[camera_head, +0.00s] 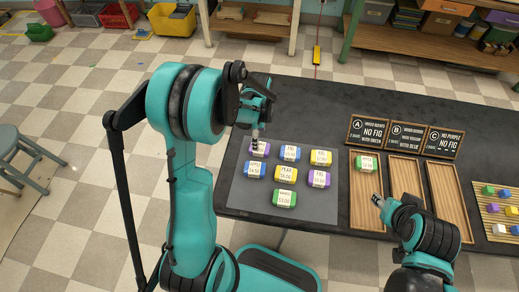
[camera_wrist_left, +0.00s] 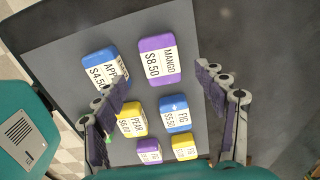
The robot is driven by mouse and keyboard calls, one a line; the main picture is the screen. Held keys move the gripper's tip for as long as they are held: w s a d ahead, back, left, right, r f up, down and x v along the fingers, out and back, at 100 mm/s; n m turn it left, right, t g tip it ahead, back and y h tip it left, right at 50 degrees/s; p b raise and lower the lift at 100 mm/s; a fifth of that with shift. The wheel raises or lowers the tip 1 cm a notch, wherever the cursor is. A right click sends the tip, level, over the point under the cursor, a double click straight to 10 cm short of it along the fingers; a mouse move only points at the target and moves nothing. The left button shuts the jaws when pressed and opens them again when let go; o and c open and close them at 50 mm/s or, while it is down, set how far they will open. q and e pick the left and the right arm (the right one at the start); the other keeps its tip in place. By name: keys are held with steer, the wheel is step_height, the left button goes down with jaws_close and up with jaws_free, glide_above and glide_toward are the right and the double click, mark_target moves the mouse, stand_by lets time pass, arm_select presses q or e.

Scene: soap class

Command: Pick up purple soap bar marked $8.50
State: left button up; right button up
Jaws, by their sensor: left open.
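The purple soap bar marked MANGO $8.50 (camera_wrist_left: 156,61) lies flat on the grey mat, at upper middle in the left wrist view. In the head view, the purple bar (camera_head: 260,149) at the mat's upper left is partly covered by my left gripper (camera_head: 256,138). In the left wrist view, my left gripper (camera_wrist_left: 162,82) is open, its fingers spread wide on either side of the view, with nothing between them held. The bar lies beyond the fingertips, between their lines. My right gripper (camera_head: 379,201) is over the trays; its jaws are too small to read.
Close to the purple bar are a blue APPLE bar (camera_wrist_left: 100,66), a blue FIG bar (camera_wrist_left: 175,114) and a yellow PEAR bar (camera_wrist_left: 132,119). Three wooden trays (camera_head: 361,216) stand right of the grey mat (camera_head: 245,196); the left one holds a green bar (camera_head: 366,163). Signs A, B, C stand behind.

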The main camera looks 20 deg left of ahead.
mark_target(260, 146)
arm_select(q)
steer(key=f+b, duration=0.1)
steer(key=f, duration=0.2)
steer(key=f+b, duration=0.2)
steer(key=f, duration=0.1)
steer(key=shift+w+d+f, duration=0.1)
steer(key=shift+d+f, duration=0.1)
steer(key=shift+f, duration=0.05)
steer(key=shift+r, duration=0.1)
steer(key=shift+c, duration=1)
steer(key=c, duration=1.1)
